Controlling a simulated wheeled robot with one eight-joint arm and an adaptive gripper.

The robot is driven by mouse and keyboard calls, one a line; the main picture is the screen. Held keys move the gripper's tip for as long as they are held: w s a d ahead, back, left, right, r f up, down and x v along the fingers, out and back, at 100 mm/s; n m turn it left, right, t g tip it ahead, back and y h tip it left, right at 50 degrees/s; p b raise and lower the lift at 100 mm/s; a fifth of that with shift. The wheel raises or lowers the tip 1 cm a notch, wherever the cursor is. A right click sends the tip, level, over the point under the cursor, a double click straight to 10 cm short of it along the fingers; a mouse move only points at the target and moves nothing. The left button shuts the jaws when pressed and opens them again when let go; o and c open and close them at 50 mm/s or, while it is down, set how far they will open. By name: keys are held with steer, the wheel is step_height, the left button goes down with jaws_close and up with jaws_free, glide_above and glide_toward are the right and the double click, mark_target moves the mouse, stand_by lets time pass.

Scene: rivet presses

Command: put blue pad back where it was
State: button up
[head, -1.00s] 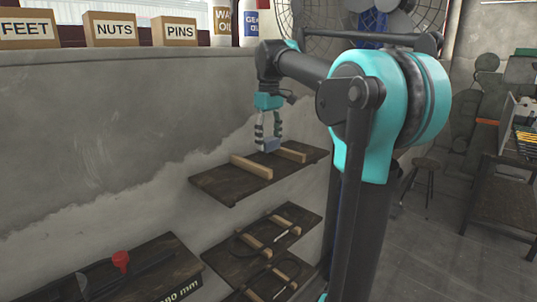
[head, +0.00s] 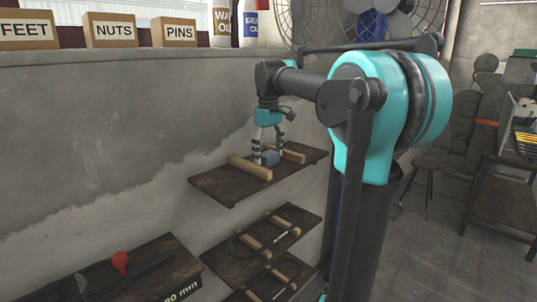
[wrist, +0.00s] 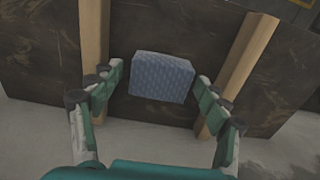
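The blue pad (wrist: 162,77) is a small block that rests on the dark upper shelf (head: 215,185), between two wooden rails. It also shows in the head view (head: 269,158). The left rail (wrist: 93,40) and the right rail (wrist: 240,65) run along either side of it, with gaps. My gripper (wrist: 158,92) is open, with one finger on each side of the pad. In the wrist view there is a visible gap between each finger and the pad. In the head view my gripper (head: 268,156) points down at the shelf.
Lower shelves (head: 245,262) with similar wooden rails and thin light items stand below. A dark bench with a red knob (head: 120,260) is at the lower left. Labelled boxes (head: 110,30) line the ledge above. A wall stands behind the upper shelf.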

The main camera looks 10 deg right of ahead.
mark_target(269, 153)
steer(key=shift+r, duration=0.1)
step_height(269, 153, up, 12)
stand_by(0.6)
stand_by(1.3)
